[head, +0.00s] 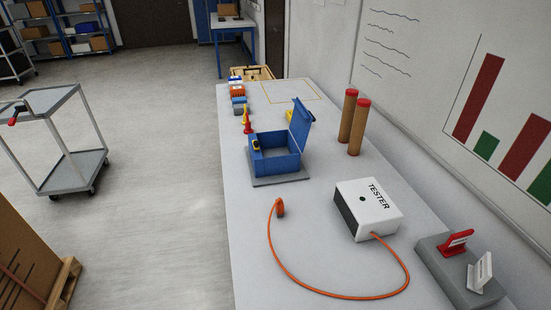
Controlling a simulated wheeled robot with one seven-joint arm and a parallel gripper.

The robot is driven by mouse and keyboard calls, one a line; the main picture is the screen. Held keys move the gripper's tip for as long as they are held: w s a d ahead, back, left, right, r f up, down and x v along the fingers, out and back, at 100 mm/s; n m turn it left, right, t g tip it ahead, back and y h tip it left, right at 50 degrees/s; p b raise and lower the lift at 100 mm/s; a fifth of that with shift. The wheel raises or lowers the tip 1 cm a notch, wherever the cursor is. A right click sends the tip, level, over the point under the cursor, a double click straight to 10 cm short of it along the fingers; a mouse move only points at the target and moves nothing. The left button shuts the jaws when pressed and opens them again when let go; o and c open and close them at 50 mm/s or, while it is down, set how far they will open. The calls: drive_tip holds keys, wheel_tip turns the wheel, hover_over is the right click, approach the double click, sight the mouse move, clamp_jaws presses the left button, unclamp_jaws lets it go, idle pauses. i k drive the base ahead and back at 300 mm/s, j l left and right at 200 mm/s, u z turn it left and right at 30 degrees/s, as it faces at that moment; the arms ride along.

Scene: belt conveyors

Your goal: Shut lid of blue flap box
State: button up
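The blue flap box (277,161) stands on a thin grey base plate (287,180) near the middle of the long light table. Its blue lid (300,123) is open and stands up steeply at the box's right side. A small yellow and dark part (256,145) shows at the left wall of the box. The front wall hides most of the inside. My gripper is not in view.
A white tester box (371,207) with an orange cable (318,291) lies nearer on the table (250,240). Two brown tubes with red caps (354,127) stand to the right behind the blue box. Small coloured items, including a red cone (247,124), stand behind it. A grey trolley (62,160) is left.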

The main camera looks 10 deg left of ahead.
sight(302, 119)
drive_tip(key=j+u, duration=0.2)
drive_tip(key=u, duration=2.35)
drive_tip(key=i+u, duration=0.35)
drive_tip(key=i, duration=0.8)
drive_tip(key=i+z, duration=0.5)
drive_tip(key=i+j+z, duration=0.1)
drive_tip(key=i+z, duration=0.15)
drive_tip(key=z, duration=0.2)
drive_tip(key=i+l+z, duration=0.15)
drive_tip(key=i+z, duration=0.25)
drive_tip(key=i+l+z, duration=0.1)
drive_tip(key=i+z, duration=0.15)
drive_tip(key=z, duration=0.15)
drive_tip(key=i+z, duration=0.45)
drive_tip(key=i, duration=0.8)
drive_tip(key=i+j+z, duration=0.15)
drive_tip(key=i, duration=0.7)
drive_tip(key=i+z, duration=0.3)
drive_tip(key=i, duration=0.15)
drive_tip(key=i+j+z, duration=0.1)
drive_tip(key=i+z, duration=0.25)
drive_tip(key=i+j+z, duration=0.3)
drive_tip(key=i, duration=0.2)
drive_tip(key=l+z, duration=0.1)
drive_tip(key=z, duration=1.3)
